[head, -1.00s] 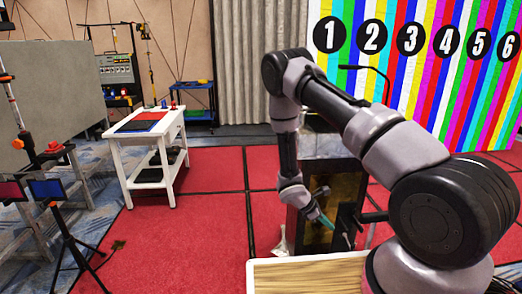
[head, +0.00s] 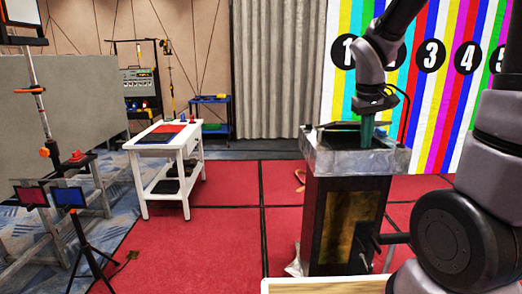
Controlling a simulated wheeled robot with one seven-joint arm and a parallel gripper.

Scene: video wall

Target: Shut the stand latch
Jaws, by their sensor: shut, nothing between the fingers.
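The stand (head: 318,225) is a dark upright cabinet with a grey top and a brownish front panel, right of centre in the head view. Dark lever-like parts (head: 393,238) stick out at its lower right side. I cannot make out which of them is the latch, or its state. My gripper (head: 367,132) points down at the stand's top, its teal fingers shut and empty. I cannot tell whether the fingertips touch the top.
A white table (head: 185,148) with red and blue mats stands at the left. Two small panels on a tripod (head: 70,197) stand at the lower left. A striped, numbered video wall (head: 448,105) is behind the stand. Red floor (head: 215,245) lies clear between table and stand.

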